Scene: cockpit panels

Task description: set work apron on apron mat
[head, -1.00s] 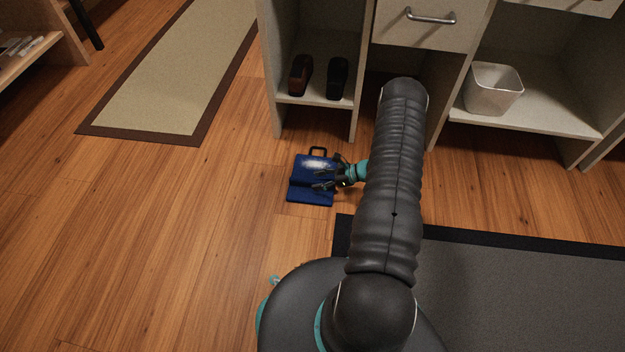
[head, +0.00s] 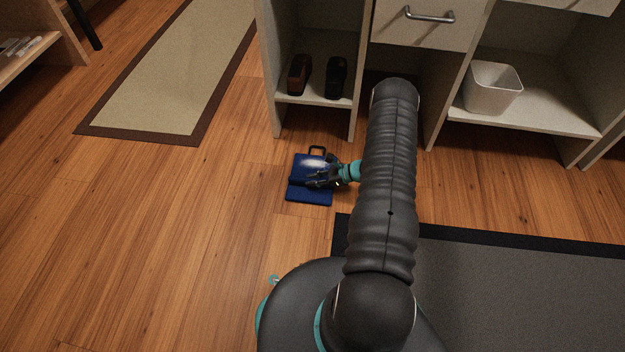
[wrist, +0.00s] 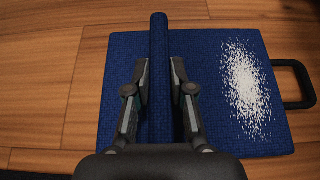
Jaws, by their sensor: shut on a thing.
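The blue work apron (head: 309,196) lies flat on the wood floor, in front of the open shelf unit. It has a white speckled patch, a black loop at one end and a raised ridge across it. In the wrist view the apron (wrist: 209,112) fills the middle, with the ridge between my fingers. My gripper (wrist: 160,82) is shut on this ridge. In the head view my gripper (head: 318,180) is low over the apron, reaching in from the right. Two mats show, a beige one (head: 165,85) with a brown border and a grey one (head: 520,300) with a black edge; I cannot tell which is the apron mat.
The shelf unit (head: 357,120) stands just behind the apron. It holds two dark shoe-like items (head: 337,77) and a white bin (head: 492,89). A low shelf (head: 40,50) is at the far left. The floor left of the apron is clear.

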